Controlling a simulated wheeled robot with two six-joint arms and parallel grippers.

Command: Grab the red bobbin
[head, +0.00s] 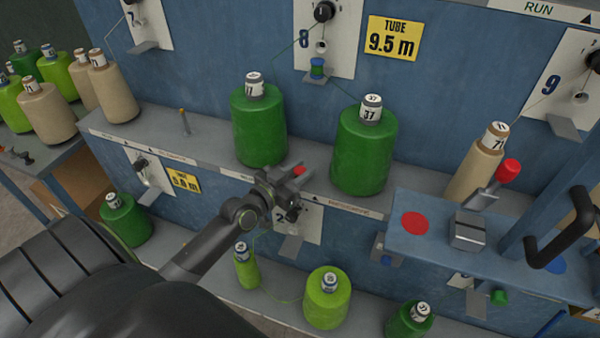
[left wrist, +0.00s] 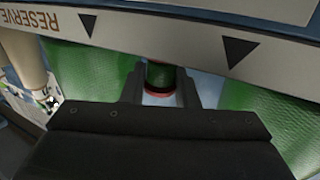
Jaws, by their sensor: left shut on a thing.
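The red bobbin (head: 299,171) shows in the head view as a small red spot between the fingers of my left gripper (head: 292,178). In the left wrist view, my left gripper (left wrist: 159,88) is shut on the bobbin (left wrist: 158,93), which shows a red rim and green thread wound on it. The fingers hide its sides. The gripper is in front of the shelf edge, below and between two large green cones. My right gripper is not in view.
Large green cones (head: 259,125) (head: 364,150) stand on the upper shelf just behind the gripper. Light green cones (head: 327,298) stand below. A blue ledge (head: 430,255) with a red disc (head: 415,223) and a red knob (head: 508,170) are at right. The shelf's front edge (left wrist: 200,42) is close.

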